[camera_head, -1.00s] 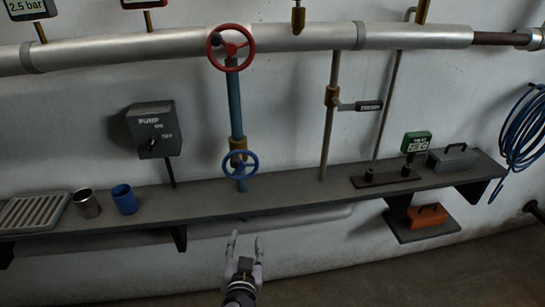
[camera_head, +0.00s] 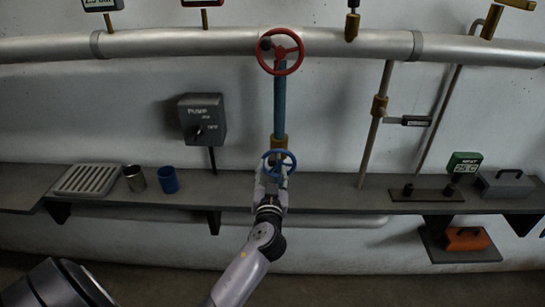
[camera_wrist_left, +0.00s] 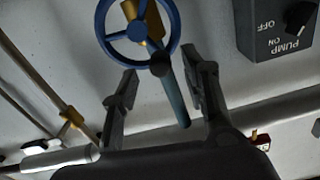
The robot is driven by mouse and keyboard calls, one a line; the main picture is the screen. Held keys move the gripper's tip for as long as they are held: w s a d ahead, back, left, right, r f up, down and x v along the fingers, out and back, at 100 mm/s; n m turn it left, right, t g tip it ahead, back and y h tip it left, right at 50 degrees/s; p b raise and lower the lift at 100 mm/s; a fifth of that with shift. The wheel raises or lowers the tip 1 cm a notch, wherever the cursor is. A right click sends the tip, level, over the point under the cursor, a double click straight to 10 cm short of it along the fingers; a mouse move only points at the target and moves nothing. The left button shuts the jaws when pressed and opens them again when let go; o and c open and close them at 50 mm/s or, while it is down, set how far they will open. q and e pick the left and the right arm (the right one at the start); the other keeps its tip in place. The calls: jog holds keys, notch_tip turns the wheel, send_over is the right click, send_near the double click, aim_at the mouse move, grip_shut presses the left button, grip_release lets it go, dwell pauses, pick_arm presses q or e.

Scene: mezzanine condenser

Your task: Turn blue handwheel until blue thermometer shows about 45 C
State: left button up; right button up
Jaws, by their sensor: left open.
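The blue handwheel (camera_head: 283,163) sits low on the blue vertical pipe, just above the shelf. In the left wrist view the blue handwheel (camera_wrist_left: 138,31) shows its spokes and a dark knob (camera_wrist_left: 160,66) on its rim. My left gripper (camera_head: 271,181) is just in front of the wheel, with its fingers partly covering the wheel's lower part. In the left wrist view my left gripper (camera_wrist_left: 162,88) is open and empty, and the knob lies near the gap between the fingertips. I see no contact. No blue thermometer can be made out; the displays at the top are cut off. My right gripper is not in view.
A red handwheel (camera_head: 281,52) is higher on the same pipe. A pump switch box (camera_head: 202,119) is to the left. The shelf (camera_head: 330,199) holds a grate, a metal cup, a blue cup (camera_head: 168,180), a green-framed display (camera_head: 464,163) and a grey case (camera_head: 503,184).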

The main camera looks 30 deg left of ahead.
aim_at(272, 165)
pick_arm(q)
jog(key=shift+p+x, duration=0.4)
jog(key=shift+x, duration=1.85)
grip_shut()
